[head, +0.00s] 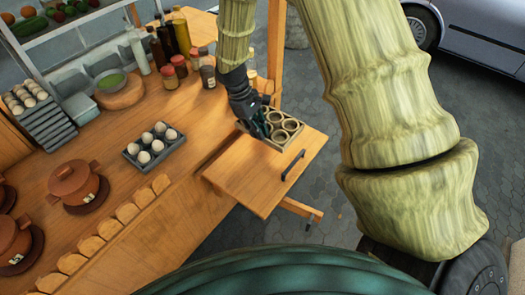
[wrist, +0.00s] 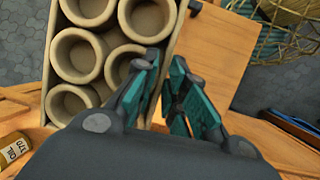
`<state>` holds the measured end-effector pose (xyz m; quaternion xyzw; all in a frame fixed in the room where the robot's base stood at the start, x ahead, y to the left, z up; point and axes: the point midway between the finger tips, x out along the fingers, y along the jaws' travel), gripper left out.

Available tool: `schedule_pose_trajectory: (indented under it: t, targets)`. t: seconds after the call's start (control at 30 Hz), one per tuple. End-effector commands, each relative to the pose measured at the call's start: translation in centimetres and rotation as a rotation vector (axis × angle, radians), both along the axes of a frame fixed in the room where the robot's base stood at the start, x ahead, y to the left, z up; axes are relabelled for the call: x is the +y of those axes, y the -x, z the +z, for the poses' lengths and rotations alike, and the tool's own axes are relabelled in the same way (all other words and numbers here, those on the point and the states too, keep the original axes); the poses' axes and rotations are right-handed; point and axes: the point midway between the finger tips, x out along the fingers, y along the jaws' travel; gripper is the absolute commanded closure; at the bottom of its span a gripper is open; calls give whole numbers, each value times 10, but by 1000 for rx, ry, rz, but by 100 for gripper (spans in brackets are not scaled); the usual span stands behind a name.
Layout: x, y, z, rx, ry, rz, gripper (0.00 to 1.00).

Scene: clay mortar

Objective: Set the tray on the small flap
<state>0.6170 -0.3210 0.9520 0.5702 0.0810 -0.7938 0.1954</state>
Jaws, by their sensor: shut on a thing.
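A beige tray (head: 290,138) with several round cups stands out over the far part of the small wooden flap (head: 252,184). In the wrist view the tray (wrist: 172,72) fills the upper left, its cups look empty, and its side wall runs between my fingers. The flap (wrist: 222,52) shows to the right of the tray there. I cannot tell whether the tray's underside touches the flap. The gripper partly hides the tray.
The flap has a black handle (head: 293,165) at its outer edge; its near part is bare. A wooden post (head: 275,50) rises behind the tray. A dark egg tray (head: 130,152), bottles (head: 181,32) and clay pots (head: 75,182) stand on the counter.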

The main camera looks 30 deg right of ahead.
Motion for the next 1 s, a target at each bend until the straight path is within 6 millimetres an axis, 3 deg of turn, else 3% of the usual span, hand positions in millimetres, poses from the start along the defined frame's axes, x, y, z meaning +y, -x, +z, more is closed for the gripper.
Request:
schedule_pose_trajectory:
  t: [0.33, 0.67, 1.0]
  targets:
    - [0, 1, -40, 3, 0, 0, 100]
    - [0, 1, -58, 1, 0, 0, 100]
    - [0, 1, -90, 2, 0, -1, 100]
